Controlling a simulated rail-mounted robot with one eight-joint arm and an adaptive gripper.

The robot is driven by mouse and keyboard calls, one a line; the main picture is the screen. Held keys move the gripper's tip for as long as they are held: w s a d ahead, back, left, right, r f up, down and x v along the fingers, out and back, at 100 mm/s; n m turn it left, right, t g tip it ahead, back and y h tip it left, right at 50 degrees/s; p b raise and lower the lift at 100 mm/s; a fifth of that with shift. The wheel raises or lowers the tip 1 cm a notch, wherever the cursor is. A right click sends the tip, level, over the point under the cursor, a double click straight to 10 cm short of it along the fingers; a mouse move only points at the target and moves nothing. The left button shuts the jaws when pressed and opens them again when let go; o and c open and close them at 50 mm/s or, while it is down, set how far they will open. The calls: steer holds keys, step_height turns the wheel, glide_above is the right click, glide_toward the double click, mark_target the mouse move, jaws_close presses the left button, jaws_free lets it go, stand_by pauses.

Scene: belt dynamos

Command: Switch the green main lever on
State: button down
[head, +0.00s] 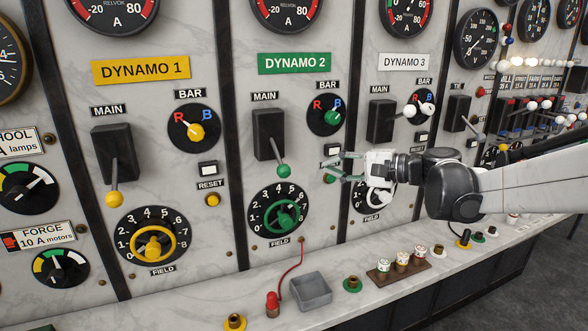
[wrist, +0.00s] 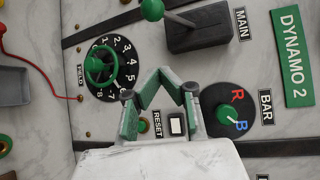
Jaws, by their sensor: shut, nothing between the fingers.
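The green main lever (head: 284,171) has a green ball knob on a metal stem and points down from its black housing (head: 268,133) on the DYNAMO 2 panel. In the wrist view the green knob (wrist: 152,9) is at the top edge, with its stem running to the housing (wrist: 198,27). My gripper (head: 324,166) has green fingers and is to the right of the knob in the head view, apart from it. In the wrist view my gripper (wrist: 162,72) has its fingertips drawn together with nothing between them, near the RESET button area.
The green field wheel (head: 277,215) is below the lever. The BAR knob (head: 328,117) is to its upper right. A grey tray (head: 311,290) and a red plug (head: 272,304) with a lead are on the ledge.

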mark_target(278, 157)
steer(key=shift+a, duration=0.1)
steer(key=a+f+p, duration=0.1)
steer(key=a+p, duration=0.1)
steer(key=a, duration=0.7)
steer(key=shift+w, duration=0.4)
steer(key=shift+r, duration=0.1)
